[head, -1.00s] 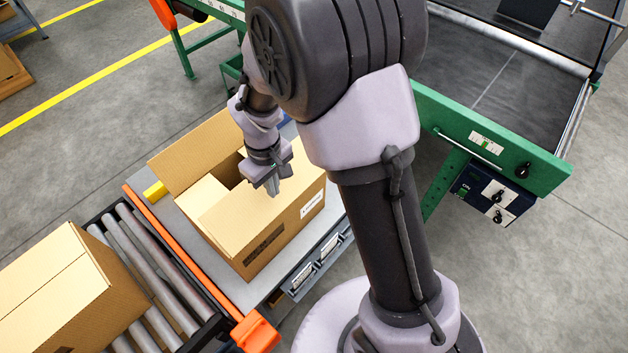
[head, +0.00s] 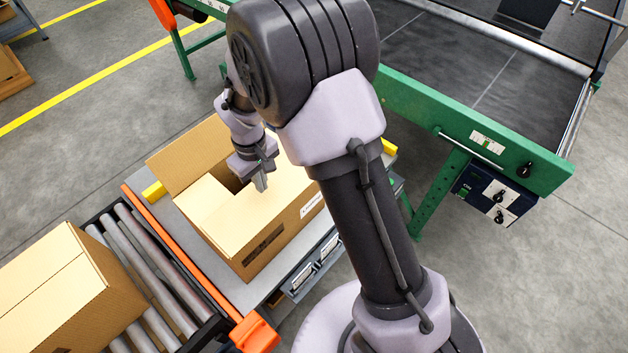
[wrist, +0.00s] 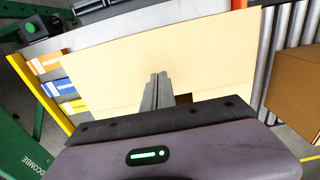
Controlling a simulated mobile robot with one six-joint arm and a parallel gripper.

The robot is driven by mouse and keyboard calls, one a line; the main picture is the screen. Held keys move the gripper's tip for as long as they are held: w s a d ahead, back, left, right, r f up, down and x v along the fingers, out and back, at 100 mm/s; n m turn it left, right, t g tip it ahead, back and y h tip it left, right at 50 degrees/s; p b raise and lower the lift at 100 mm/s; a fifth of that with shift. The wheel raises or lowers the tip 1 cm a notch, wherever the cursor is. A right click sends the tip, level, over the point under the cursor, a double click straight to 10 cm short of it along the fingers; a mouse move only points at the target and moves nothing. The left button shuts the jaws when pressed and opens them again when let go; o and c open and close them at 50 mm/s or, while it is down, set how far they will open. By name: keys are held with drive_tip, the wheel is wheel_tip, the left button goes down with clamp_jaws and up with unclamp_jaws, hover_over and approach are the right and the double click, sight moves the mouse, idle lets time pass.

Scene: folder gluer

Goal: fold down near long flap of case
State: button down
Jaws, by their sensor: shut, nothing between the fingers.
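The open-topped cardboard case (head: 262,257) sits on a grey work table. Its near long flap (head: 275,203) lies about level over the near part of the top, and fills the middle of the wrist view (wrist: 150,62). The far long flap (head: 188,155) stands up, leaning outward. The left short flap (head: 203,203) is folded in. A dark gap shows between the flaps. My gripper (head: 262,184) is shut and empty, pointing down over the near flap's inner edge; it also shows in the wrist view (wrist: 157,82). I cannot tell whether its tips touch the cardboard.
A roller conveyor (head: 150,265) with another closed case (head: 55,290) lies at left, behind an orange rail (head: 175,255). A green-framed belt machine (head: 480,140) with a control box (head: 490,195) stands at right. Yellow stops (head: 155,192) flank the case.

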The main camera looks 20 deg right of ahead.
drive_tip(key=shift+w+a+f+b, duration=0.2)
drive_tip(key=shift+w+f, duration=0.1)
drive_tip(key=shift+f, duration=0.15)
drive_tip(key=shift+w+a+f+b, duration=0.15)
drive_tip(key=shift+w+f, duration=0.1)
drive_tip(key=shift+f, duration=0.2)
drive_tip(key=shift+r, duration=0.1)
wheel_tip(320, 180, up, 9)
drive_tip(key=p, duration=0.7)
idle(0.6)
